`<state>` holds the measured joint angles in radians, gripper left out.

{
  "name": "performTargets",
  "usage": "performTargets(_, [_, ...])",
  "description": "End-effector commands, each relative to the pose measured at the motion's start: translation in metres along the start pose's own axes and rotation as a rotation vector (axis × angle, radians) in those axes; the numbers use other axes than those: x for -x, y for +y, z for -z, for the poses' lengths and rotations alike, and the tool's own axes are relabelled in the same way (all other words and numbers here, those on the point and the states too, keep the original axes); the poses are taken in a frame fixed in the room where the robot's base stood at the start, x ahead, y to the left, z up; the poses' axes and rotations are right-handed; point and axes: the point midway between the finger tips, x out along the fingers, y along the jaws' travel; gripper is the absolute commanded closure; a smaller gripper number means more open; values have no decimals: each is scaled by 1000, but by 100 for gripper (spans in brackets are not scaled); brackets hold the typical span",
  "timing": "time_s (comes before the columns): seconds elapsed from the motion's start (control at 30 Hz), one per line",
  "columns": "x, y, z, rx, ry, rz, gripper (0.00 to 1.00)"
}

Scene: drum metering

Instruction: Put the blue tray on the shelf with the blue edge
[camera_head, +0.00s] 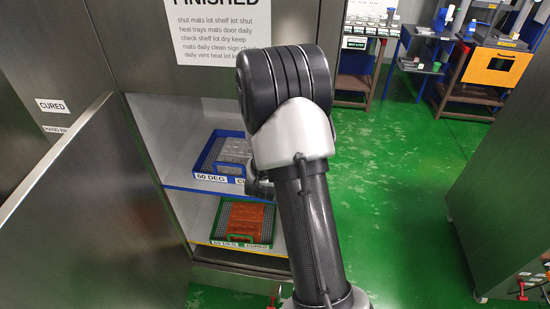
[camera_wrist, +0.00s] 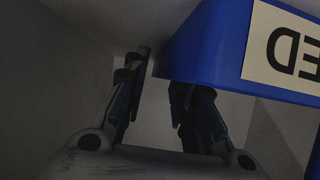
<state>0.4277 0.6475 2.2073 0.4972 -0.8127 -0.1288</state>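The blue tray (camera_head: 209,164) holds grey slabs and sits on the upper shelf of the open cabinet. That shelf (camera_head: 185,188) has a blue front edge. The tray's front label reads "60 DEG", and the rest is partly hidden by my arm. In the wrist view, the tray's blue wall (camera_wrist: 208,50) and an upside-down label ending in "ED" fill the upper right. My gripper (camera_wrist: 160,80) has its fingers apart, with a bare grey gap between them. One finger is close to the tray's corner; contact cannot be told. In the head view my gripper is mostly hidden behind my arm.
A green tray (camera_head: 232,241) with orange slabs stands on the lower shelf, which has a yellow edge. The open steel cabinet door (camera_head: 100,210) stands to the left. A steel unit (camera_head: 510,200) is at right. The green floor between is clear.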

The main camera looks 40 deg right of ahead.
Motion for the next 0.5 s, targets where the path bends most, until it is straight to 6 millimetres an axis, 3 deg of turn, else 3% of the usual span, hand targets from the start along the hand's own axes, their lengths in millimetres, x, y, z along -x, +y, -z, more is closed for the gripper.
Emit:
performTargets(0.27, [4,0,5,0,0,0,75])
performTargets(0.5, [51,-1,6,2,0,2,75])
